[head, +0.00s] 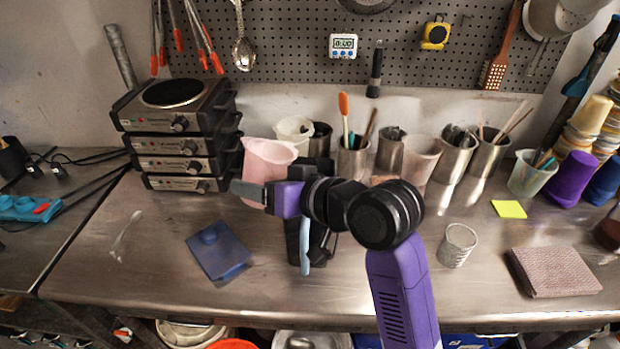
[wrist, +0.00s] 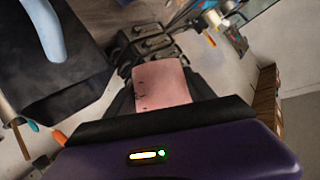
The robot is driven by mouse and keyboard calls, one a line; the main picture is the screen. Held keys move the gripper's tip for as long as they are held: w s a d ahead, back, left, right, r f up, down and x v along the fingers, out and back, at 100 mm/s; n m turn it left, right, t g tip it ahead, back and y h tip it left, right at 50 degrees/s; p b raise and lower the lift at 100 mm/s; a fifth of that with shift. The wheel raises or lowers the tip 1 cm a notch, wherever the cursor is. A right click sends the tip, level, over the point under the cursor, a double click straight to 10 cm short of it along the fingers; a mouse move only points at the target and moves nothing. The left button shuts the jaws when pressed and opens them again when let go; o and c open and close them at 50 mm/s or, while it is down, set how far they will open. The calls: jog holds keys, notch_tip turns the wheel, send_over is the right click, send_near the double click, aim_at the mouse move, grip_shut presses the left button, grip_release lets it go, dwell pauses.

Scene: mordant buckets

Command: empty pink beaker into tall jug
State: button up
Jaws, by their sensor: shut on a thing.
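The pink beaker (head: 268,158) is in the head view, left of centre, in front of the stacked hot plates. My gripper (head: 246,190) is shut on it, and the beaker looks about upright. In the wrist view the pink beaker (wrist: 163,85) fills the space between the dark fingers of my gripper (wrist: 162,75). Its contents are not visible. A dark tall jug (head: 292,238) with a pale blue handle stands right of the beaker, mostly hidden behind my arm. The jug (wrist: 75,75) also shows at the upper left of the wrist view.
Stacked hot plates (head: 175,140) stand at the back left. A white beaker (head: 294,130) and several metal tool cups (head: 455,155) line the wall. A blue flat object (head: 217,252) lies front left. A small clear cup (head: 458,246) and a folded cloth (head: 553,272) sit right.

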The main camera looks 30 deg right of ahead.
aim_at(276, 167)
jog(key=shift+d+r+m, duration=0.25)
jog(key=shift+r+m, duration=0.05)
jog(key=shift+m, duration=0.1)
jog(key=shift+w+d+f+m+y+b, duration=0.15)
jog(key=shift+d+f+m+y+b, duration=0.25)
jog(key=shift+b, duration=0.4)
jog(key=shift+r+m+y, duration=0.3)
jog(key=shift+r, duration=0.1)
jog(key=shift+d+r+m+y, duration=0.1)
jog(key=shift+r+m+y, duration=0.25)
jog(key=shift+m, duration=0.15)
jog(key=shift+f+m+y+b, duration=0.15)
jog(key=shift+m+y+b, duration=0.1)
jog(key=shift+m+b, duration=0.5)
jog(key=shift+r+m+t+y+b, duration=0.3)
jog(key=shift+r+m+t+y, duration=0.1)
jog(key=shift+r+m, duration=0.2)
jog(key=shift+f+m+y+b, duration=0.15)
jog(key=shift+m+y+b, duration=0.15)
jog(key=shift+m+b, duration=0.5)
dwell(1.0)
jog(key=shift+w+d+f+m+t+y+b, duration=0.15)
jog(key=shift+d+m+t+y+b, duration=0.15)
jog(key=shift+d+m+b, duration=0.5)
dwell(0.9)
jog(key=shift+d+r+m+p, duration=0.1)
jog(key=shift+r+m+p, duration=0.25)
jog(key=shift+r+p, duration=0.1)
dwell(0.6)
